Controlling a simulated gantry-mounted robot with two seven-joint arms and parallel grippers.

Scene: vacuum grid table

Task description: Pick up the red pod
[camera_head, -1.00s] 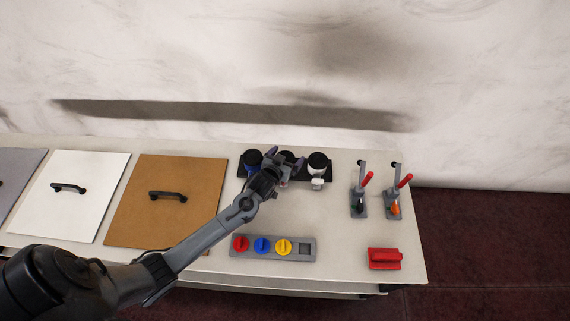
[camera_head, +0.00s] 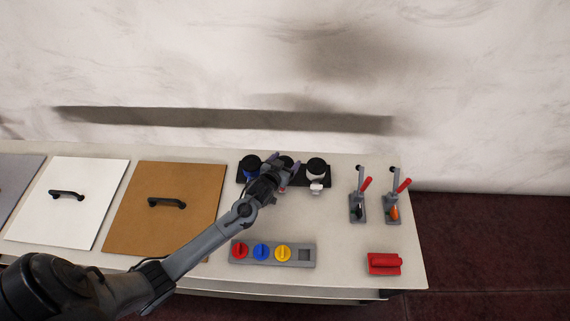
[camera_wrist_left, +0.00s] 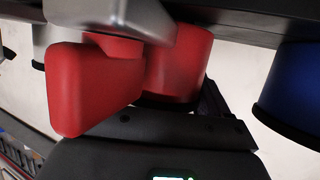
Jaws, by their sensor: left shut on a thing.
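The red pod (camera_wrist_left: 180,62) fills the middle of the left wrist view, with a blocky red part (camera_wrist_left: 85,90) sticking out toward the camera. In the head view it is the middle pod of the black rack (camera_head: 322,180), mostly hidden behind my gripper. My left gripper (camera_head: 282,168) is at this middle pod and shut on it. A grey finger (camera_wrist_left: 115,14) crosses the red part at the top of the left wrist view. I cannot tell whether the pod is clear of the rack. My right gripper is not in view.
A blue pod (camera_head: 250,164) and a white pod (camera_head: 316,169) flank it closely. In front lies a grey tray (camera_head: 305,262) with red, blue and yellow knobs. Two red-handled levers (camera_head: 361,205) and a red block (camera_head: 384,263) stand to the right. Brown (camera_head: 160,225) and white panels lie left.

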